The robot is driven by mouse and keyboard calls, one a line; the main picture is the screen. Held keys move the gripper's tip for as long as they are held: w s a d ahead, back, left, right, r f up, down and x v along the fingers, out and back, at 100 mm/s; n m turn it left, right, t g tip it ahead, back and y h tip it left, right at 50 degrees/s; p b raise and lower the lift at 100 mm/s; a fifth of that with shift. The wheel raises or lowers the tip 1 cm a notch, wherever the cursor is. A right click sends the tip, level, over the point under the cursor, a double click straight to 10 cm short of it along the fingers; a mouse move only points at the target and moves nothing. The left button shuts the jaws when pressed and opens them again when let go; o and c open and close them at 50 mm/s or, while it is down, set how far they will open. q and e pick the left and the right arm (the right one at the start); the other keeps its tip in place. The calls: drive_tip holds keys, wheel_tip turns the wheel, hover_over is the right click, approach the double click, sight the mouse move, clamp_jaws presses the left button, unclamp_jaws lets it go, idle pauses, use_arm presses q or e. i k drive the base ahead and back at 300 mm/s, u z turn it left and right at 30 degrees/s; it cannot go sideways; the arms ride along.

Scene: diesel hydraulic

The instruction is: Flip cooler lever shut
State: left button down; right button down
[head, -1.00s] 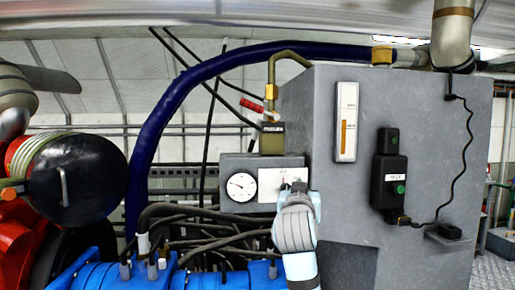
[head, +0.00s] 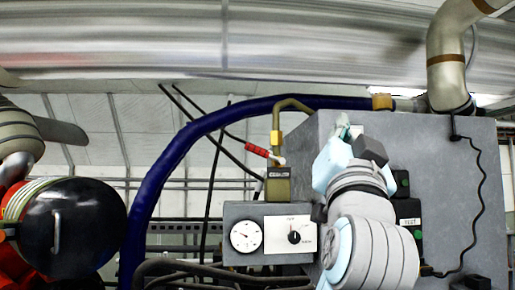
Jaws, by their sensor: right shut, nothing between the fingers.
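The lever with a red grip (head: 257,150) sits beside the thin brass pipe (head: 277,135), above a small brass block (head: 278,184). It slants from upper left down to the right, its lower right end by the pipe. I take it to be the cooler lever. My right gripper (head: 343,128) is shut and empty, pointing up and away in front of the grey cabinet. It is to the right of the lever and apart from it in the picture. My left gripper is not in view.
The grey cabinet (head: 460,190) stands behind my right arm. A panel with a round gauge (head: 244,236) and a black knob (head: 294,237) is below the lever. A thick blue hose (head: 165,180) arches over at left. A black cable (head: 484,185) hangs at right.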

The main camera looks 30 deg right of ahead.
sight(265, 153)
drive_tip(key=i, duration=0.9)
drive_tip(key=z, duration=0.35)
